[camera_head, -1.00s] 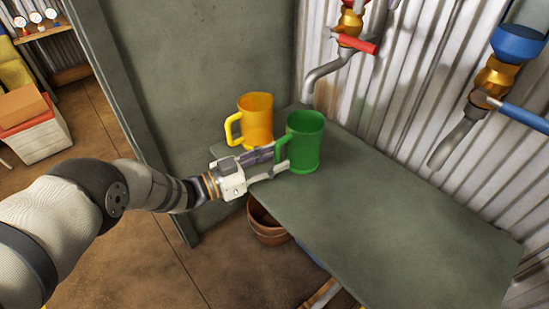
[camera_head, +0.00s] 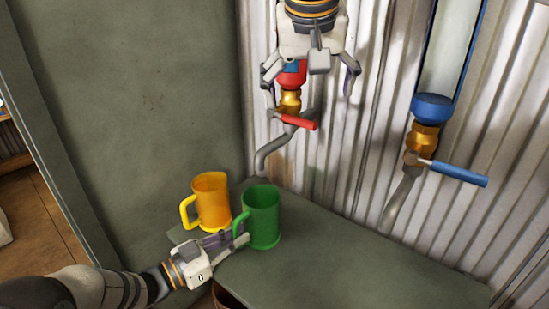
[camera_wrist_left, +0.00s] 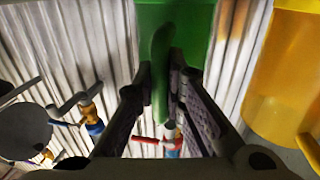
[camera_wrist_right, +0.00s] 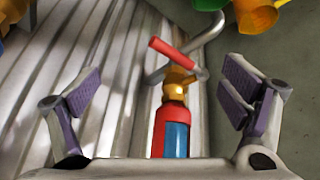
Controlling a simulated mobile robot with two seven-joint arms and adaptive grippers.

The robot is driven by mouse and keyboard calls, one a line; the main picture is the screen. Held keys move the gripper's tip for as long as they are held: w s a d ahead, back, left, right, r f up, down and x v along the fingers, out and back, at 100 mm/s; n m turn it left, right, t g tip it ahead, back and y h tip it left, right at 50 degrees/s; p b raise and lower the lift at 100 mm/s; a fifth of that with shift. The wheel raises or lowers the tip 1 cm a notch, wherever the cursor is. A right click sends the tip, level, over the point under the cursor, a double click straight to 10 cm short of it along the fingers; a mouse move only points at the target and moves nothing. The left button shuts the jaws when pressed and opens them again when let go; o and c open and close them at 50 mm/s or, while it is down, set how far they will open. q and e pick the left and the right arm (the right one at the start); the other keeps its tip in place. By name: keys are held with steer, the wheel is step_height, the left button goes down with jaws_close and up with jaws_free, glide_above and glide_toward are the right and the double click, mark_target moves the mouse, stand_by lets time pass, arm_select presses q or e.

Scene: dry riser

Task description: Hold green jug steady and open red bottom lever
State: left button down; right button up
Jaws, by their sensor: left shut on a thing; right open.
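The green jug (camera_head: 263,218) stands upright on the grey table, its handle to the left. My left gripper (camera_head: 240,240) is shut on that handle, and the left wrist view shows the handle (camera_wrist_left: 161,75) between its fingers. The red lever (camera_head: 298,121) sits on a brass valve (camera_head: 289,101) on the wall, above and behind the jugs, with a grey spout below. My right gripper (camera_head: 312,88) is open and empty above this valve. In the right wrist view the red lever (camera_wrist_right: 172,53) lies ahead, between and beyond the open fingers, apart from them.
A yellow jug (camera_head: 212,205) stands left of the green jug, close to my left gripper. A second valve with a blue lever (camera_head: 460,173) is on the corrugated wall at the right. The table's right part (camera_head: 370,265) is bare.

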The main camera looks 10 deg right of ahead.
arm_select(q)
steer(key=shift+w, duration=0.1)
arm_select(e)
step_height(320, 180, down, 7)
steer(key=a+m+h, duration=0.2)
steer(key=m+h, duration=0.2)
steer(key=h, duration=0.2)
arm_select(q)
steer(key=shift+a, duration=0.1)
arm_select(e)
steer(key=m+t+h, duration=0.4)
steer(key=t+h, duration=0.2)
glide_toward(296, 121)
steer(key=x, duration=1)
steer(key=shift+w+d+f, duration=0.1)
steer(key=shift+w+d, duration=0.15)
steer(key=shift+d, duration=0.05)
steer(key=c, duration=1.7)
